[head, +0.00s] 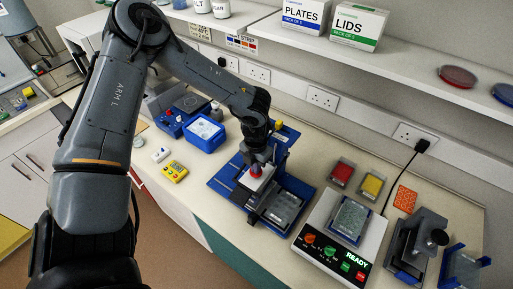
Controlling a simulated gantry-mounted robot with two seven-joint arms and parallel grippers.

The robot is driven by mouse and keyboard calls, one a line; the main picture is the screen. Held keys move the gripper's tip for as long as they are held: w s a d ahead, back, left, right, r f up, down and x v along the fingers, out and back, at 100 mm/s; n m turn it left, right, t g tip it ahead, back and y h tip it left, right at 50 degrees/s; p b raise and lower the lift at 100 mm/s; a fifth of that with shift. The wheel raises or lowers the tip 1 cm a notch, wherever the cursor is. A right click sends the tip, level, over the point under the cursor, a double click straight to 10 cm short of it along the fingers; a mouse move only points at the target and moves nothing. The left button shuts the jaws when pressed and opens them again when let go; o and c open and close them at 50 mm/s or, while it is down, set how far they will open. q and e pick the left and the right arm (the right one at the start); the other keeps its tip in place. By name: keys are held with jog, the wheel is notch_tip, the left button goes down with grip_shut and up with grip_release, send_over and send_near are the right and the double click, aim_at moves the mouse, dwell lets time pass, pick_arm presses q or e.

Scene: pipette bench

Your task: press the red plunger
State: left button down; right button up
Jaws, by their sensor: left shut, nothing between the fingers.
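The red plunger (256,170) shows as a small red cap on a white body, on the blue pipetting stand (222,187) at the middle of the bench. My left gripper (257,161) points down at the plunger from above, shut and with nothing between its fingers. Its tips are at or just over the red cap; I cannot tell whether they touch it. The gripper hides part of the cap. A clear well plate (283,209) lies on the stand, right of the plunger. My right gripper is not in view.
A white device with a lit READY panel (357,260) stands to the right, with a red box (342,172) and a yellow box (372,186) behind it. A blue tub (204,135) and a yellow timer (174,171) are to the left. A shelf (400,67) overhangs the back.

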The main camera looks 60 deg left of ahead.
pick_arm(q)
notch_tip(320, 180, up, 4)
jog(key=shift+f+p, duration=0.25)
jog(key=shift+p, duration=0.6)
notch_tip(320, 180, up, 10)
jog(key=b, duration=0.1)
